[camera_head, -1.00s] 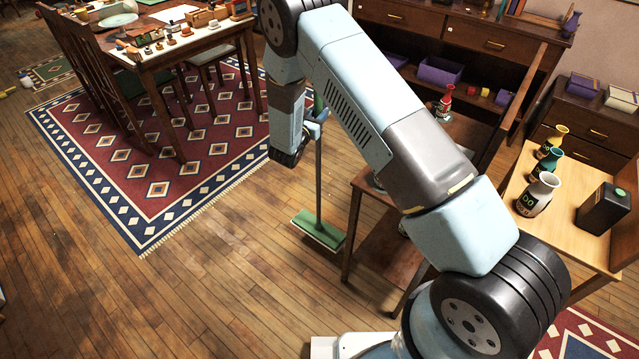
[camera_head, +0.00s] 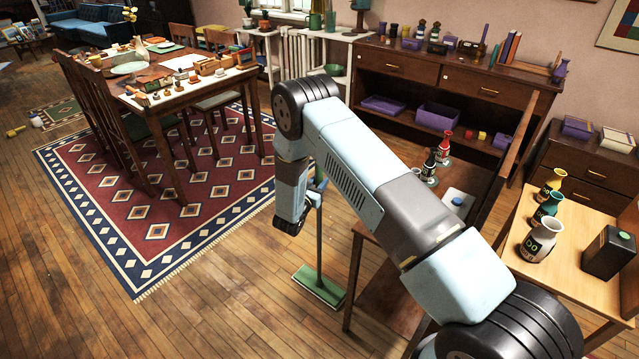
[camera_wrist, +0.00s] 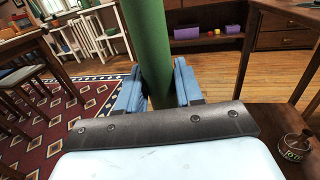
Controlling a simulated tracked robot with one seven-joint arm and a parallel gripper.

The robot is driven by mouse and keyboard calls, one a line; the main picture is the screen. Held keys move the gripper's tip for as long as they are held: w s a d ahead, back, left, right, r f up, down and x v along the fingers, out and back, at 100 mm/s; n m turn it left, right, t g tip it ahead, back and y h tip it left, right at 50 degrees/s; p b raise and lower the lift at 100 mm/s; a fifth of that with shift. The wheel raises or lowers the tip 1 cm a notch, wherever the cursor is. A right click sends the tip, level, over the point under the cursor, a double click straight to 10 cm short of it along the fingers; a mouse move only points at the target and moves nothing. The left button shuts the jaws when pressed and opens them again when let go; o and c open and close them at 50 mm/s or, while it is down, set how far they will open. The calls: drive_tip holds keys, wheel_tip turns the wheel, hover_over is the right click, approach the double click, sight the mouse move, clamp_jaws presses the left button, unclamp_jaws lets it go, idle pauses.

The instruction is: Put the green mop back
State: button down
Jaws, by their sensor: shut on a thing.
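The green mop (camera_head: 319,285) stands nearly upright in the head view, its flat green head at the wooden floor and its thin handle rising to my gripper (camera_head: 318,186). I cannot tell whether the head touches the floor. In the wrist view the thick green handle (camera_wrist: 150,45) runs up between the two blue fingers of my gripper (camera_wrist: 159,88), which are shut on it. My arm hides part of the scene behind the handle in the head view.
A dark wooden table (camera_head: 357,236) stands just right of the mop. A dining table (camera_head: 190,88) with chairs stands on a red patterned rug (camera_head: 150,215) at left. A dark cabinet (camera_head: 455,80) lines the back wall. Open floor (camera_head: 215,310) lies at front left.

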drive_tip(key=c, duration=0.7)
unclamp_jaws()
drive_tip(key=shift+c, duration=0.2)
drive_tip(key=shift+r, duration=0.1)
drive_tip(key=v, duration=1.2)
drive_tip(key=shift+r, duration=0.1)
